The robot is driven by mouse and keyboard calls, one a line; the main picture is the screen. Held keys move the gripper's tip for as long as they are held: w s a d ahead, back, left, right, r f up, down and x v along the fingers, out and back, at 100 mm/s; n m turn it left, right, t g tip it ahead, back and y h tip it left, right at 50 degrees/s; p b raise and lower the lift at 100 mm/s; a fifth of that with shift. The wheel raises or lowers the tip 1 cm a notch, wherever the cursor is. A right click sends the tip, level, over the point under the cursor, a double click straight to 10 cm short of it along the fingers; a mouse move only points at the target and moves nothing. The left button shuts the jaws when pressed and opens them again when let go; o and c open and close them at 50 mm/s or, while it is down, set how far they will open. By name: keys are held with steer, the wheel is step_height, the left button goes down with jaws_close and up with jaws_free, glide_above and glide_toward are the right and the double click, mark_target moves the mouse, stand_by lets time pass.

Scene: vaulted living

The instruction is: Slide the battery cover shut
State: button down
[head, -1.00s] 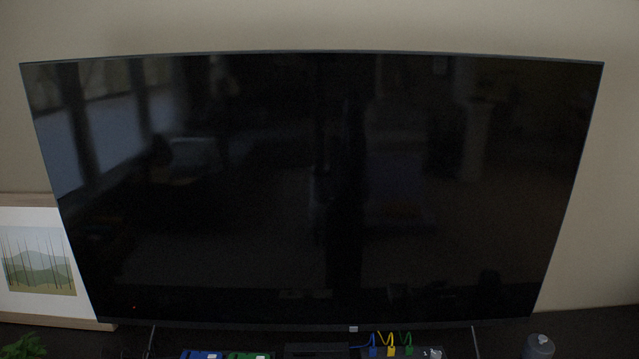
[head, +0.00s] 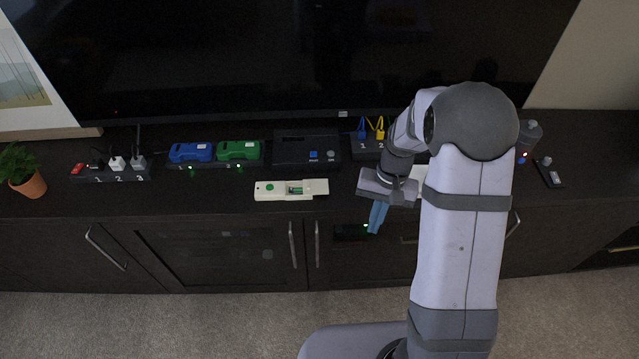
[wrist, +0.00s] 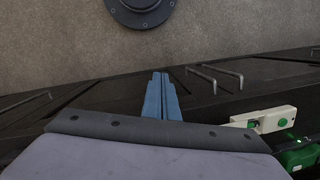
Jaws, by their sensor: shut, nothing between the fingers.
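A white handheld device (head: 268,195) with a round green button lies on the dark cabinet top near its front edge. Its battery bay is open and a green battery (head: 295,189) shows inside. The pale battery cover (head: 318,187) appears to sit at the device's right end, clear of the bay. My gripper (head: 376,218) is to the right of the device, blue fingers pointing down past the cabinet's front edge, shut and empty. The fingers also show in the wrist view (wrist: 162,90), with the device (wrist: 268,120) to their right.
Behind the device stand a black box (head: 305,150) and a charger with blue (head: 190,152) and green (head: 238,150) packs. A power strip (head: 110,175) and potted plant (head: 25,172) are at left. Cabinet handles (head: 292,245) stick out in front. The top left of the device is clear.

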mark_target(314, 187)
steer(key=w+m, duration=0.1)
steer(key=w, duration=0.1)
steer(key=w+m, duration=0.1)
steer(key=w, duration=0.2)
steer(key=w+a+r+m+t, duration=0.1)
steer(key=w, duration=0.2)
steer(key=shift+y, duration=0.4)
steer(key=w+r, duration=0.1)
steer(key=w+r+m, duration=0.1)
steer(key=w+a+m, duration=0.1)
steer(key=w, duration=0.1)
steer(key=shift+w+r+t+y, duration=0.1)
steer(key=shift+r+t+y, duration=0.2)
steer(key=shift+r+t, duration=0.1)
steer(key=w+a+r+m+y, duration=0.1)
steer(key=w+a+r+m, duration=0.1)
steer(key=r+m, duration=0.4)
steer(key=a+m, duration=0.1)
steer(key=m, duration=0.2)
steer(key=shift+a+m+y, duration=0.15)
steer(key=shift+m+y, duration=0.15)
steer(key=shift+m, duration=0.1)
